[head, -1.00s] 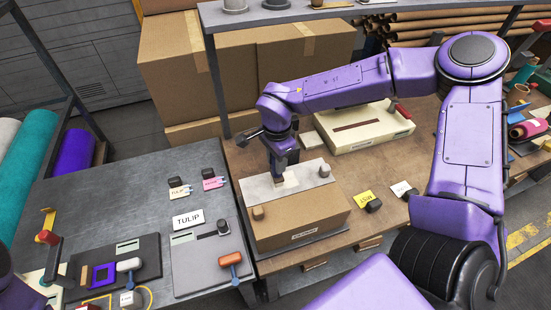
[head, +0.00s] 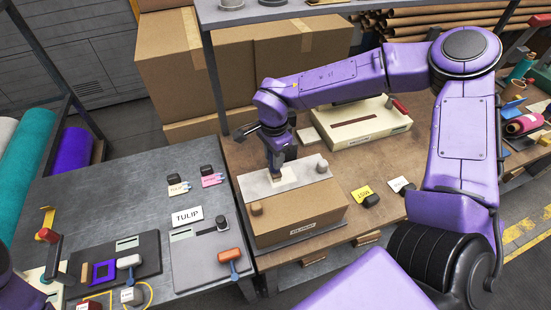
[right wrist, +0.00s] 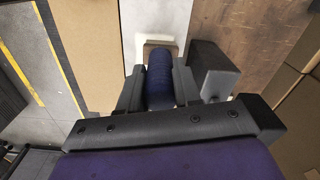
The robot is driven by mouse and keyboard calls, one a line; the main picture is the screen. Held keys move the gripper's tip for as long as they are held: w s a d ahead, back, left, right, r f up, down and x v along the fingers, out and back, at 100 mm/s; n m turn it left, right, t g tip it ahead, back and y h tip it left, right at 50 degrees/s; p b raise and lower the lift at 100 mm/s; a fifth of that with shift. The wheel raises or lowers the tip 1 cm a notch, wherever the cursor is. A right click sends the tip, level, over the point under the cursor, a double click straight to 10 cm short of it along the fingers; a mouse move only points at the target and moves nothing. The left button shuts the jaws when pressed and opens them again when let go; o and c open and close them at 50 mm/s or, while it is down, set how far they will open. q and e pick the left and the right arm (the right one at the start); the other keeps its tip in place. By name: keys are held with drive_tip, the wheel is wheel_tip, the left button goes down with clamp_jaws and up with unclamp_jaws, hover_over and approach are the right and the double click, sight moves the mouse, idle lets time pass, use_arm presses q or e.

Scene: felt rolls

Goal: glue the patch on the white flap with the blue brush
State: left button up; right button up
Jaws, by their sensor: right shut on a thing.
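My right gripper (head: 278,165) is shut on the blue brush (right wrist: 160,75), whose dark blue handle stands between the fingers in the right wrist view. The brush's pale head points down at the white flap (head: 256,188) on top of a cardboard box (head: 290,222). A cream patch (head: 290,176) shows on the flap beside the brush head, and also around it in the right wrist view (right wrist: 147,40). The head looks to be on or just above the patch; I cannot tell if it touches. My left gripper is out of view; only a bit of that arm shows at lower left.
The grey table (head: 120,195) at left holds tags, a TULIP card (head: 187,217) and an orange-headed tool (head: 229,255).

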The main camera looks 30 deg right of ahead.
idle(0.3)
drive_tip(key=shift+s+a, duration=0.25)
drive_tip(key=shift+s, duration=0.85)
drive_tip(key=shift+w+r, duration=0.15)
drive_tip(key=shift+r, duration=0.55)
wheel_tip(320, 180, up, 5)
drive_tip(key=shift+r, duration=0.15)
